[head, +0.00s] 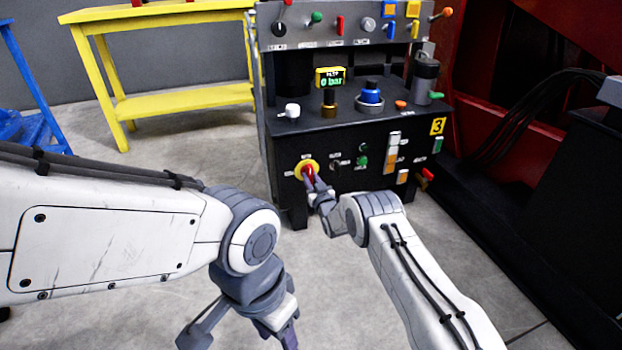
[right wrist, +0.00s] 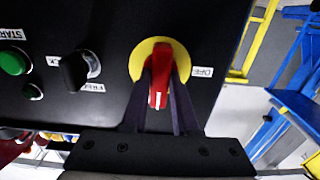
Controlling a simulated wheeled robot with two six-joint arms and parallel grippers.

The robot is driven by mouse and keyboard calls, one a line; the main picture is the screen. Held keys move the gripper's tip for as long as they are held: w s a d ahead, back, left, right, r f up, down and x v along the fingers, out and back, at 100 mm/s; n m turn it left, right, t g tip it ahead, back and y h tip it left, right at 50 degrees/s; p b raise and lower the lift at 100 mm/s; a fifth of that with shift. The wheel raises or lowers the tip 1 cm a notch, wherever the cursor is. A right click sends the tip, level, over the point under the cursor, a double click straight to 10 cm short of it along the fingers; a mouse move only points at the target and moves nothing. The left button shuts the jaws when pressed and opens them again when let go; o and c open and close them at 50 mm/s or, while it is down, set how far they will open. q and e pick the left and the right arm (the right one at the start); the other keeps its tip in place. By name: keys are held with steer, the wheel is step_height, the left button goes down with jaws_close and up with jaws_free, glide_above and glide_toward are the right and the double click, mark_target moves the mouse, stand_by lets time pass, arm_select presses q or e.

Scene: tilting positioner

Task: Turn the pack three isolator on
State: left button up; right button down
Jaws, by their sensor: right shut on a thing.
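The pack three isolator is a red handle on a yellow round plate (head: 301,165), at the left of the black front panel marked 3. My right gripper (head: 309,178) is shut on the red handle (right wrist: 160,72). In the right wrist view, which shows the panel upside down, the two dark fingers stand either side of the handle. The handle lies upright there, its white mark at the lower end, away from the OFF label (right wrist: 202,72) at the right. The label beyond the mark is hidden by my gripper. My left gripper (head: 240,337) hangs open and empty, low over the floor.
Right of the isolator are a black selector (right wrist: 82,70) and a green START button (right wrist: 14,62). A pressure display (head: 330,77), blue knob (head: 370,95) and several coloured levers stand above. A yellow table (head: 170,97) is at the back left. The floor in front is clear.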

steer(key=shift+f, duration=0.1)
stand_by(0.3)
steer(key=c, duration=0.7)
jaws_free()
steer(key=shift+s, duration=0.1)
steer(key=shift+s+d+p, duration=0.1)
steer(key=shift+s+p, duration=0.1)
steer(key=shift+p, duration=0.1)
steer(key=p+v, duration=0.6)
steer(key=v, duration=0.4)
